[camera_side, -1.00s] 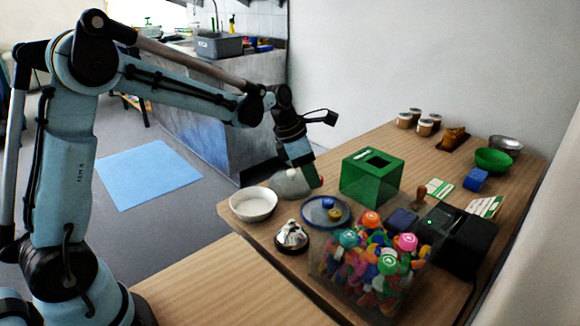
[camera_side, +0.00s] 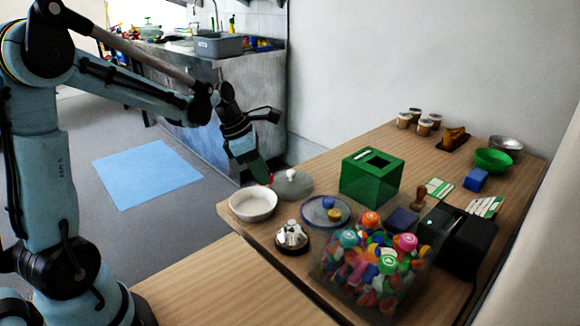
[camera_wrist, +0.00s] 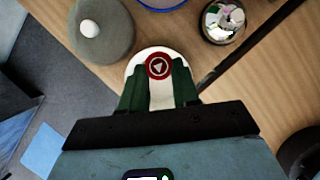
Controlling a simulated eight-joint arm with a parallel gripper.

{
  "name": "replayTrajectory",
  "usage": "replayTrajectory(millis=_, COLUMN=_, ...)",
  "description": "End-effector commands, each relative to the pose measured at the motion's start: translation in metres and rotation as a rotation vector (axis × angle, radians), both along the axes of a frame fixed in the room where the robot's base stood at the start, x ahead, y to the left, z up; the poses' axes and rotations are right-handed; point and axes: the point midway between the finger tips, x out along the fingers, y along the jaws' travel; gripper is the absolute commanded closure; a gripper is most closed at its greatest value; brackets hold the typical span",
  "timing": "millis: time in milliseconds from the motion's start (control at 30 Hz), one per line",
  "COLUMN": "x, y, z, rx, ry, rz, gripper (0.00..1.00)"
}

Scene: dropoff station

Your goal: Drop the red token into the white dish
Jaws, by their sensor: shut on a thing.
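The red token (camera_wrist: 158,66), a disc with a pale triangle mark, is held between the green fingertips of my gripper (camera_wrist: 158,78). The white dish (camera_wrist: 160,94) lies behind the token and fingers in the wrist view, partly covered by them. In the side view the dish (camera_side: 253,213) stands at the left edge of the table, empty as far as I can see. My gripper (camera_side: 267,181) is tilted above and behind the dish there, apart from it, near its far right rim. The token is hardly visible in the side view.
A grey lid with a white knob (camera_side: 292,187) lies beside the dish. A green box (camera_side: 371,185) and a clear bin of colourful tokens (camera_side: 340,277) stand further right.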

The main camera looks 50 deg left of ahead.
Motion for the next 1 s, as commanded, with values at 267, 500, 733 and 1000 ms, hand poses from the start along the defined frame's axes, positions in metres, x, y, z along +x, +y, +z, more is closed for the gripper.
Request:
replayTrajectory(millis=267, x=-0.022, y=0.016, z=-0.009, rx=-0.002, ry=-0.003, rz=-0.003, gripper=0.97)
replayTrajectory(millis=500, x=-0.022, y=0.016, z=-0.035, rx=-0.002, ry=-0.003, rz=-0.003, gripper=0.97)
replayTrajectory(millis=733, x=-0.021, y=0.016, z=-0.056, rx=-0.002, ry=-0.003, rz=-0.002, gripper=0.97)
replayTrajectory(millis=1000, x=-0.021, y=0.015, z=-0.063, rx=-0.002, ry=-0.002, rz=-0.002, gripper=0.97)
